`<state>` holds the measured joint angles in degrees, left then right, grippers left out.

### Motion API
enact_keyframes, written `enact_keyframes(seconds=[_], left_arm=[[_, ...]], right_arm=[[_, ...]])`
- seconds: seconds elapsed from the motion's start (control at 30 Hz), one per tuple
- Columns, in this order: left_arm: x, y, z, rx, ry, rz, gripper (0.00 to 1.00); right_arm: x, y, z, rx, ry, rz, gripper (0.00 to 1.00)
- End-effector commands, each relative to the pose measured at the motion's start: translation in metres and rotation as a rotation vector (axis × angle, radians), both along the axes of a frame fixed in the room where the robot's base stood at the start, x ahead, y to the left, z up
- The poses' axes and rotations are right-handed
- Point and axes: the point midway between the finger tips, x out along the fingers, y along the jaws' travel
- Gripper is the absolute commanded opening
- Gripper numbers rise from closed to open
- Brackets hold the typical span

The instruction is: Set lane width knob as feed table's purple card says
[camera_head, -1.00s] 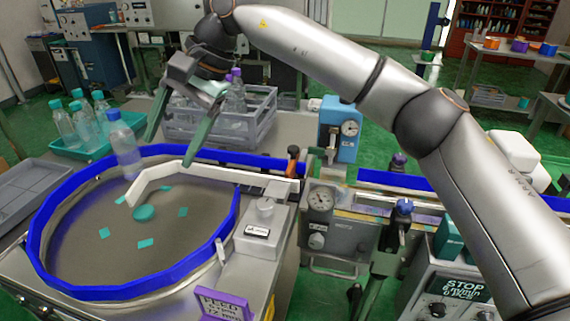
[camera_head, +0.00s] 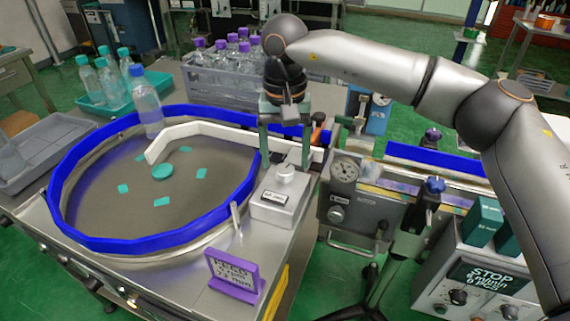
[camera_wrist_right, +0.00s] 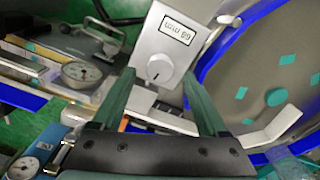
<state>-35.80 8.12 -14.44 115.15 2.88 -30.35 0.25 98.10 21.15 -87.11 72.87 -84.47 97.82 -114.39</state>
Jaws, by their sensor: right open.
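In the wrist view the knob shows between the fingertips. The purple card (camera_head: 234,274) stands at the table's front; its writing is too small to read. My left gripper is not in view.
A white guide rail (camera_head: 215,130) curves over the table beside the fingers. A bottle (camera_head: 146,105) stands at the table's back. A grey crate of purple-capped bottles (camera_head: 225,85) is behind. A gauge unit (camera_head: 345,190) stands right of the knob box.

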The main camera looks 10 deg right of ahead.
Motion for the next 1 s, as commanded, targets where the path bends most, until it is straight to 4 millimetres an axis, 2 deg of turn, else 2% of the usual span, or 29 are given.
enact_keyframes(seconds=[0.03,0.2,0.5,1.0], left_arm=[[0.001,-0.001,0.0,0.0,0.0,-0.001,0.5],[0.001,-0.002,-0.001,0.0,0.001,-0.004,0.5],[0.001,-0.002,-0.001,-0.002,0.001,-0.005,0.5],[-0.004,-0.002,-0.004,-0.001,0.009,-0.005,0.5]], right_arm=[[0.0,0.0,-0.008,-0.001,0.001,0.0,0.77],[0.0,0.0,-0.02,0.0,0.001,-0.001,0.77],[0.0,0.0,-0.022,0.001,0.0,-0.001,0.77],[0.0,0.0,-0.022,0.001,0.0,-0.001,0.21]])
